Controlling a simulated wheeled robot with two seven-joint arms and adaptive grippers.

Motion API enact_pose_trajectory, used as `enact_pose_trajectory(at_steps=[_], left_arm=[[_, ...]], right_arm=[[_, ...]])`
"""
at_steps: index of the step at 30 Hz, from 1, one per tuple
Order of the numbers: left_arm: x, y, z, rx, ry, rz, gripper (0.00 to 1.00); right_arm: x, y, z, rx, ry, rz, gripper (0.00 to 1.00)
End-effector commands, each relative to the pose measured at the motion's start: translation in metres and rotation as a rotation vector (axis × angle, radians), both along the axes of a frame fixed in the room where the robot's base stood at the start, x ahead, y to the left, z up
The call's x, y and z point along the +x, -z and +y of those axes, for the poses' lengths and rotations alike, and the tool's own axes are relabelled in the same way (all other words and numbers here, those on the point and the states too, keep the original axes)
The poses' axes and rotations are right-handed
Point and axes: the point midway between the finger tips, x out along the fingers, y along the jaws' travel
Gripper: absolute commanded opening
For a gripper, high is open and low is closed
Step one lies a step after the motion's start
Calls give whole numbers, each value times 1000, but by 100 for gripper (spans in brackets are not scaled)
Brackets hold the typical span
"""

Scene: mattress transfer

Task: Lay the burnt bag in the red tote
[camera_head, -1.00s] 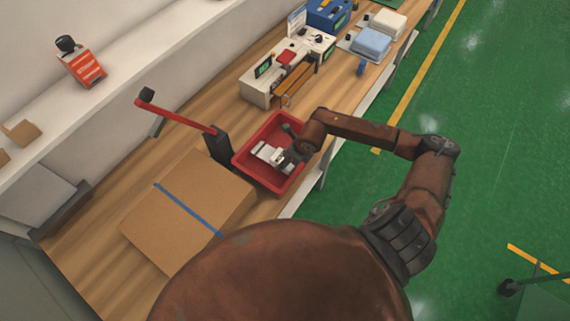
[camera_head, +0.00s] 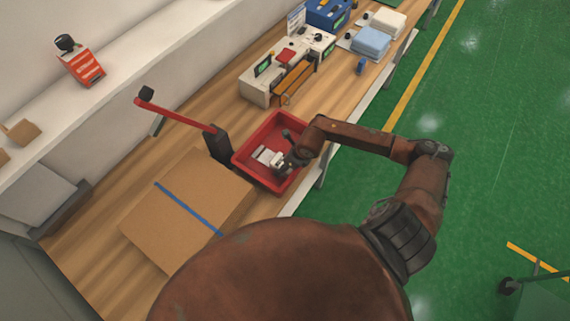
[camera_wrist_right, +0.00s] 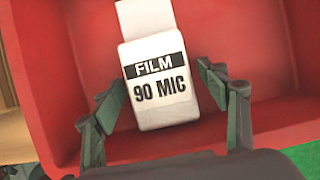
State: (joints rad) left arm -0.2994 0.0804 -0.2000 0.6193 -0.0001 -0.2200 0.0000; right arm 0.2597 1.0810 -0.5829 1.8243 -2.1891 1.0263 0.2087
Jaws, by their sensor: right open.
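The red tote (camera_head: 240,160) sits on the bench near its front edge. A white pack marked "FILM 90 MIC" (camera_wrist_right: 160,85) lies in it; it also shows in the head view (camera_head: 265,156). I see no burn marks on its visible face, so I cannot tell if it is the burnt bag. My right gripper (camera_head: 283,162) reaches down into the tote from the right. In the right wrist view its fingers (camera_wrist_right: 161,85) are spread open, one on each side of the pack; contact is not clear. My left gripper is out of view.
A cardboard box (camera_head: 185,215) with a blue stripe lies in front of the tote. A black post with a red arm (camera_head: 180,118) stands left of it. A machine (camera_head: 262,80) and pale blue stack (camera_head: 371,42) stand farther back.

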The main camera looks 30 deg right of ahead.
Motion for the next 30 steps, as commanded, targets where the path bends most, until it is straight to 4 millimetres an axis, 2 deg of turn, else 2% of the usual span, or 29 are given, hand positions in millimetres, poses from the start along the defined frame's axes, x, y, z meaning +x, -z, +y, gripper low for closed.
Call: enact_pose_trajectory(at_steps=[7, 11, 24, 30], left_arm=[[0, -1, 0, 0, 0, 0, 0], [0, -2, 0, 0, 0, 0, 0], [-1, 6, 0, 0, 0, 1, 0], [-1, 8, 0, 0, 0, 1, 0]], right_arm=[[0, -1, 0, 0, 0, 0, 68], [-2, -11, -2, -1, 0, -3, 68], [-33, -89, -15, -4, -1, 0, 68], [-41, -110, -17, -1, -1, 0, 68]])
